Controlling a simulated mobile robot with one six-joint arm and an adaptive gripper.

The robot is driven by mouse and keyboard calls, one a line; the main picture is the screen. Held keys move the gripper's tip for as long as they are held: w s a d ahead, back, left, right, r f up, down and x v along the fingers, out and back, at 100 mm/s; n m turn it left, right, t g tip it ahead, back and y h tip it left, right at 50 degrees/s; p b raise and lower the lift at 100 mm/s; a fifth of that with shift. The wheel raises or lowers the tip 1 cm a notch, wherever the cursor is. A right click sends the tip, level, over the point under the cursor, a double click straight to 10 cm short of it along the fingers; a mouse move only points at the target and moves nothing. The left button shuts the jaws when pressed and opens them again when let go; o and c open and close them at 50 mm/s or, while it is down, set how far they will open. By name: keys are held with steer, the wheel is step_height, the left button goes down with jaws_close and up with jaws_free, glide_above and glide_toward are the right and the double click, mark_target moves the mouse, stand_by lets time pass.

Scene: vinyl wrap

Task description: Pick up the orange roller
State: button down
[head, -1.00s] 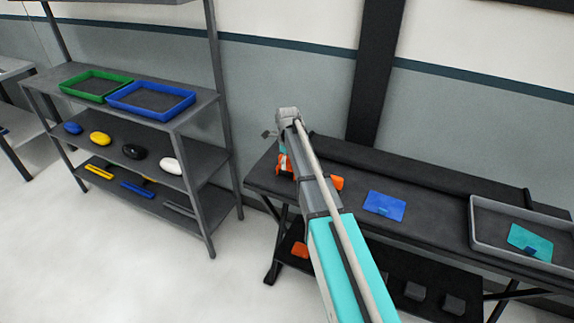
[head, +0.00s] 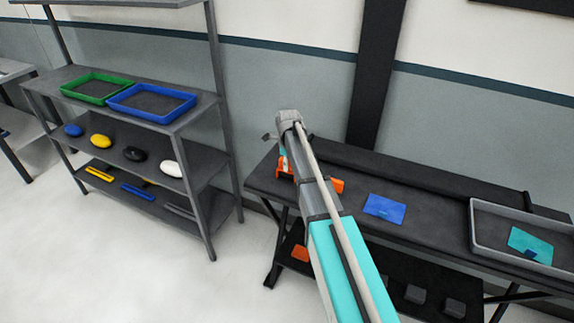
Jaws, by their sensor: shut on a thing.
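My arm reaches from the bottom of the head view to the near left part of the dark bench (head: 430,223). My gripper (head: 283,160) is at the arm's far end over the bench's left end, and my own arm hides most of it. It is shut on the orange roller (head: 337,186). Orange parts show on both sides of the arm, low at the bench top. The arm covers the middle of the roller, so I cannot tell whether it is clear of the bench.
A blue sheet (head: 385,208) lies right of the arm. A grey tray (head: 478,238) with a teal sheet (head: 530,243) stands at the right. Another orange item (head: 300,253) is on the lower shelf. The shelving unit (head: 205,185) stands left, across a gap.

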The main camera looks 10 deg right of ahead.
steer(key=shift+r+p, duration=1.1)
steer(key=shift+r, duration=0.1)
steer(key=s+r+p, duration=1)
steer(key=s, duration=0.4)
steer(key=shift+r, duration=0.2)
steer(key=c, duration=1)
jaws_free()
jaws_close()
step_height(320, 180, up, 9)
steer(key=p, duration=0.9)
steer(key=shift+f, duration=0.2)
